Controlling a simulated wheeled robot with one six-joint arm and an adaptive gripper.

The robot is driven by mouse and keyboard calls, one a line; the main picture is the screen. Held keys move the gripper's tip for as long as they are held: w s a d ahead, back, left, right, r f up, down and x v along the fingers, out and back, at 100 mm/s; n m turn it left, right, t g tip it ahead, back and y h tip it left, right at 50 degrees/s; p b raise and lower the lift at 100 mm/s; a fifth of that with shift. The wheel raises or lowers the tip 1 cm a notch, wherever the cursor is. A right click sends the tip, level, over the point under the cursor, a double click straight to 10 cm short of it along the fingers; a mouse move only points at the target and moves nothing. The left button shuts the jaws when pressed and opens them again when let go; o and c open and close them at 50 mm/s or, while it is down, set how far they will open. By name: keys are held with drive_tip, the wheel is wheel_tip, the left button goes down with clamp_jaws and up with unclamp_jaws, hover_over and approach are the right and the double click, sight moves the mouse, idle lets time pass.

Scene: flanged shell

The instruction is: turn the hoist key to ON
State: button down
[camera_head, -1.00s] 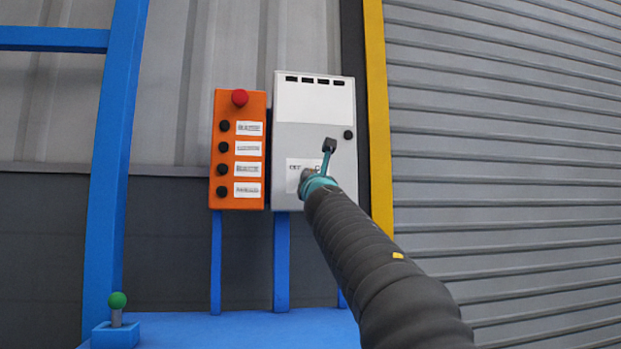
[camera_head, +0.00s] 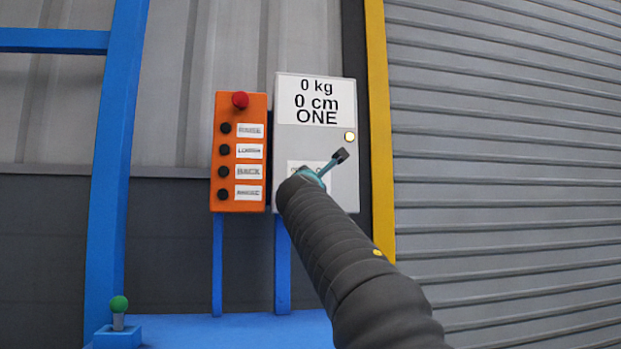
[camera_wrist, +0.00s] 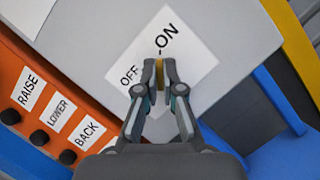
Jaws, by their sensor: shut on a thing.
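The hoist key (camera_wrist: 160,84) is a thin brass-coloured piece in the wrist view. My gripper (camera_wrist: 160,72) is shut on it, one finger on each side. The key is in front of the white OFF/ON label (camera_wrist: 190,62), and its upper end lines up with a short mark beside ON. The grey control box (camera_head: 342,185) shows in the head view with its display (camera_head: 316,100) reading 0 kg, 0 cm, ONE. A small lamp (camera_head: 350,137) on the box is lit pale yellow.
An orange button panel (camera_head: 240,150) with a red knob (camera_head: 240,100) and several black buttons is left of the box. A blue frame (camera_head: 108,170) stands further left, with a green-topped lever (camera_head: 118,304) low down. A yellow post (camera_head: 377,120) is close on the right.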

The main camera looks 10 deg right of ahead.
idle(0.4)
drive_tip(key=c, duration=1.3)
unclamp_jaws()
drive_tip(key=v, duration=1.2)
